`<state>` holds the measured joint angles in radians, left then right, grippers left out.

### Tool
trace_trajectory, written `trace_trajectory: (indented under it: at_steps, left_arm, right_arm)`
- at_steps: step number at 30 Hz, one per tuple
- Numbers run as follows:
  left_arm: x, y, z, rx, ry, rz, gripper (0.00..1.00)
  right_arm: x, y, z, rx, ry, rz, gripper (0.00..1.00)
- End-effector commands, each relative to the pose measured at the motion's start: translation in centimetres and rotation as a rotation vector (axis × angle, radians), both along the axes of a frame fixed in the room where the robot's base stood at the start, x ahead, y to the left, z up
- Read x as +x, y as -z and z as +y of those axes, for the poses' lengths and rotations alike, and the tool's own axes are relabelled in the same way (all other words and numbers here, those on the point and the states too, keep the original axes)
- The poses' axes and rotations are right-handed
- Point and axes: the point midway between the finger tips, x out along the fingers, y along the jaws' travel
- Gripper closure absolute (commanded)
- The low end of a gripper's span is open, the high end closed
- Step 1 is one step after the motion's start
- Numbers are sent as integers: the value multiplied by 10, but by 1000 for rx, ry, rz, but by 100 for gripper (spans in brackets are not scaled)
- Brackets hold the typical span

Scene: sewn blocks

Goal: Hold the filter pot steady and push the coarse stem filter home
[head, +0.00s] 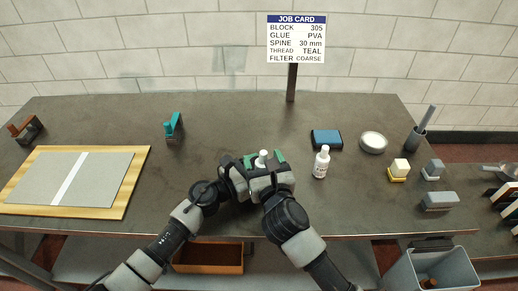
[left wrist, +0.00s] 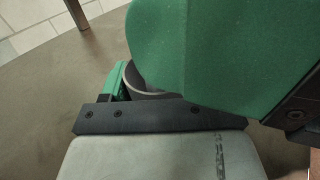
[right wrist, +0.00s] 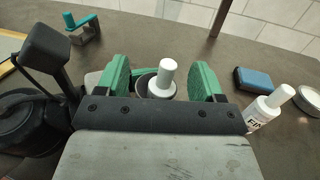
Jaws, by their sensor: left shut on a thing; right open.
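The filter pot (right wrist: 143,86) is a dark round cup near the middle of the bench; part of its rim also shows in the left wrist view (left wrist: 134,80). A white stem filter (right wrist: 162,78) stands upright in or just over it; its white top also shows in the head view (head: 262,158). My left gripper (left wrist: 138,84) is shut on the pot, one green pad filling much of its view. My right gripper (right wrist: 162,84) is open, with green pads on both sides of the white filter and gaps visible. The pot's lower part and the filter's lower end are hidden.
A white bottle (head: 321,163) stands close to the right of my right gripper. A blue pad (head: 327,138) and a round white dish (head: 373,142) lie behind it. A teal stand (head: 173,126) and a wooden board (head: 122,208) are at left. The back middle is clear.

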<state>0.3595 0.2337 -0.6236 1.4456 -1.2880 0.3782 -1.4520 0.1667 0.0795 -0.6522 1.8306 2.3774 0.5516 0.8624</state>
Motion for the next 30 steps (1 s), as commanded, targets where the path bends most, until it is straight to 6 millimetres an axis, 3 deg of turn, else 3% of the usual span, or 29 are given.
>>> trace_trajectory:
  at_steps: [7,18,23,26,30]
  left_arm:
    - [0,0,0,1,1,-1,66]
    - [0,0,0,1,1,-1,66]
    - [0,0,0,1,1,-1,66]
    - [0,-1,0,1,1,-1,66]
    - [0,-1,0,1,1,-2,66]
  right_arm:
    - [-26,-3,-7,2,0,-6,32]
    - [-29,-4,-8,3,0,-7,34]
    - [-20,-10,-12,-50,-7,-60,58]
    - [0,-25,-19,-180,-25,-186,74]
    - [40,-62,-30,-493,-81,-463,95]
